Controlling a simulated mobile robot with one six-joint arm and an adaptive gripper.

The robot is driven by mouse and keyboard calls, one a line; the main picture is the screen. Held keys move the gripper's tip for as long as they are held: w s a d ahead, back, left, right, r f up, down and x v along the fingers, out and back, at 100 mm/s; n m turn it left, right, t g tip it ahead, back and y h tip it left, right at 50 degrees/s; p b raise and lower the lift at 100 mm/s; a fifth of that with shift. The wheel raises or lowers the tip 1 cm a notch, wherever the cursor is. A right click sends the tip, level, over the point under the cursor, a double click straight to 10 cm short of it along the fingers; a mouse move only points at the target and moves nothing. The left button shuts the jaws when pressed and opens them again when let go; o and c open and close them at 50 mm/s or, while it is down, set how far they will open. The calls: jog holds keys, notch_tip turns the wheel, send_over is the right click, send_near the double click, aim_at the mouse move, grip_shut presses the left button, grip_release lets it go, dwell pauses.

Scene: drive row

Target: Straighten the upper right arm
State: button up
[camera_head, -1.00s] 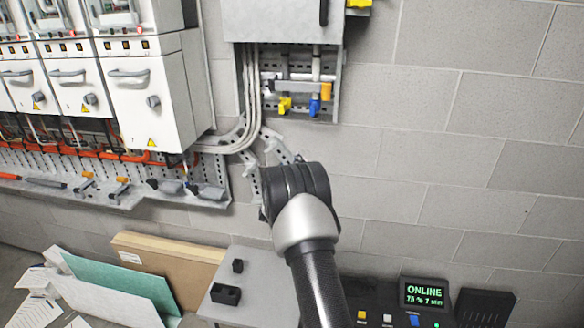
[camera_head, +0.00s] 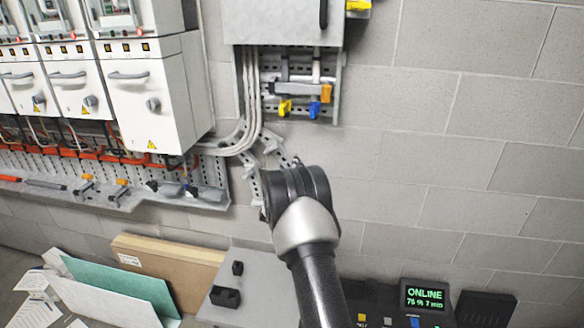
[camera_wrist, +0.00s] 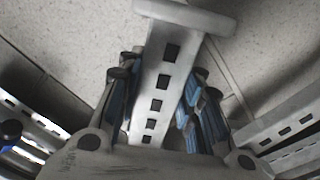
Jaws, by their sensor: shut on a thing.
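The upper right arm is a slotted grey metal bar with a wide end plate; in the wrist view it (camera_wrist: 168,67) runs up the middle. My gripper (camera_wrist: 160,112) is shut on this bar, with blue-padded fingers along both its sides. In the head view slotted metal arms (camera_head: 274,153) show below the bent grey cables, just above my black wrist. My wrist hides the gripper and part of these arms there. I cannot tell from this view how far the held arm is bent.
Other slotted bars lie at the left (camera_wrist: 38,128) and right (camera_wrist: 290,122) of the wrist view. White drive cabinets (camera_head: 152,100) stand left, and a grey box (camera_head: 280,22) hangs above. A grey table (camera_head: 262,285) and a display console (camera_head: 425,296) are below.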

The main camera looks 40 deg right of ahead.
grip_shut()
jog(key=r+n, duration=0.1)
jog(key=s+d+n+p, duration=0.1)
jog(key=r+n+p, duration=0.1)
jog(key=shift+s+d+r+n, duration=0.25)
jog(key=shift+s+r+n, duration=0.05)
jog(key=shift+s+r, duration=0.05)
jog(key=shift+s+d+r+n, duration=0.15)
jog(key=shift+r+n, duration=0.2)
jog(key=shift+n, duration=0.35)
jog(key=o, duration=0.9)
grip_release()
jog(key=shift+o, duration=0.3)
